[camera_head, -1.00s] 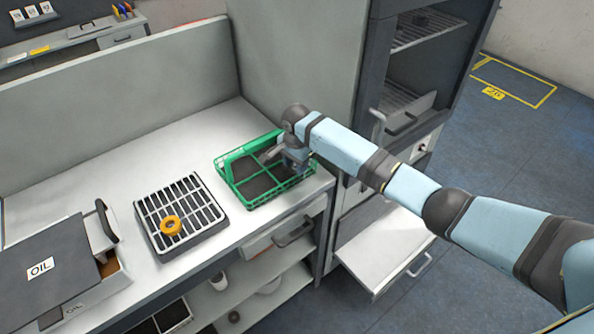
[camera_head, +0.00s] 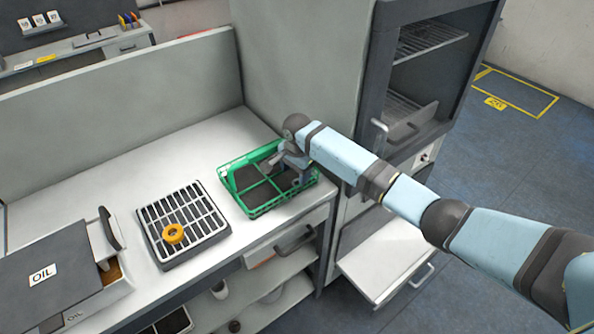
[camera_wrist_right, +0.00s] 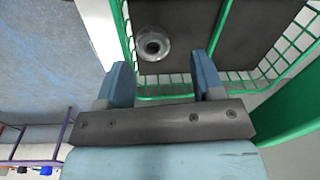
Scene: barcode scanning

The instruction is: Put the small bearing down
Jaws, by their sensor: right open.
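The small bearing (camera_wrist_right: 152,46) is a shiny metal ring with a dark hole. In the right wrist view it lies on the dark floor of a crate compartment, near a corner of the green wire wall. The green crate (camera_head: 240,203) stands on the counter and also shows in the wrist view (camera_wrist_right: 125,50). My right gripper (camera_wrist_right: 163,80) is open, its blue fingers apart, with nothing between them; the bearing shows beyond the fingertips. In the head view my right gripper (camera_head: 286,170) is over the crate's right side, and I cannot make out the bearing clearly there. My left gripper is out of view.
A grate tray (camera_head: 205,222) with an orange ring (camera_head: 173,233) on it stands left of the crate. An OIL box (camera_head: 45,275) is at the far left. A cabinet with racks (camera_head: 425,45) is at the right. The counter between tray and crate is narrow but clear.

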